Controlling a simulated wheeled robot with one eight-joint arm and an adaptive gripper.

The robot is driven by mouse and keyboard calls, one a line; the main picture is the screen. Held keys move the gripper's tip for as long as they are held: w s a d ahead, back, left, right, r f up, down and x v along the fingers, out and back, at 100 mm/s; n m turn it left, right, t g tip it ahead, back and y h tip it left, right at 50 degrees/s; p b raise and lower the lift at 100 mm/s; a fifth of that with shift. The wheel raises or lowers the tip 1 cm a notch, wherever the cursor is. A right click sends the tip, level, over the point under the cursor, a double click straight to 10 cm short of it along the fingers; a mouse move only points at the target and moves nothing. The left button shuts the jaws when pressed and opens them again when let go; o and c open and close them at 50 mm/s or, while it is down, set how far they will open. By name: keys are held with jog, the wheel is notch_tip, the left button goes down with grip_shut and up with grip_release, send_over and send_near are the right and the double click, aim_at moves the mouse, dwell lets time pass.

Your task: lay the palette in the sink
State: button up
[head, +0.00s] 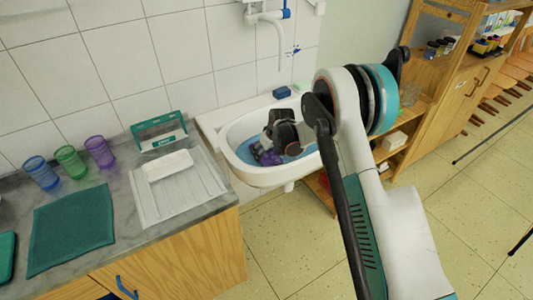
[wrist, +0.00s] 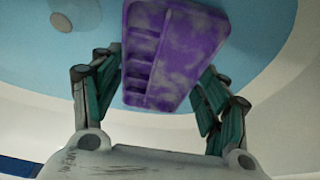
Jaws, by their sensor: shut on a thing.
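The palette (wrist: 172,55) is purple with pale smears and a row of wells along its left side in the wrist view. My gripper (wrist: 163,85) is shut on it, one finger at each side. In the head view the palette (head: 268,158) shows as a small purple patch, mostly hidden behind my gripper (head: 264,150). The sink (head: 237,160) is a white wall basin with a blue inside, and my gripper reaches down into it with the palette. I cannot tell whether the palette touches the basin floor. The drain (wrist: 61,22) shows at the upper left of the wrist view.
A blue sponge (head: 281,92) lies on the sink's back rim under the tap (head: 280,40). The counter at left holds a white ribbed drainboard (head: 205,181), several coloured cups (head: 70,160) and a green cloth (head: 70,232). A wooden shelf (head: 408,130) stands at right.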

jog(key=shift+f+b, duration=0.45)
jog(key=shift+f, duration=0.15)
jog(key=o, duration=1.1)
jog(key=shift+c, duration=0.2)
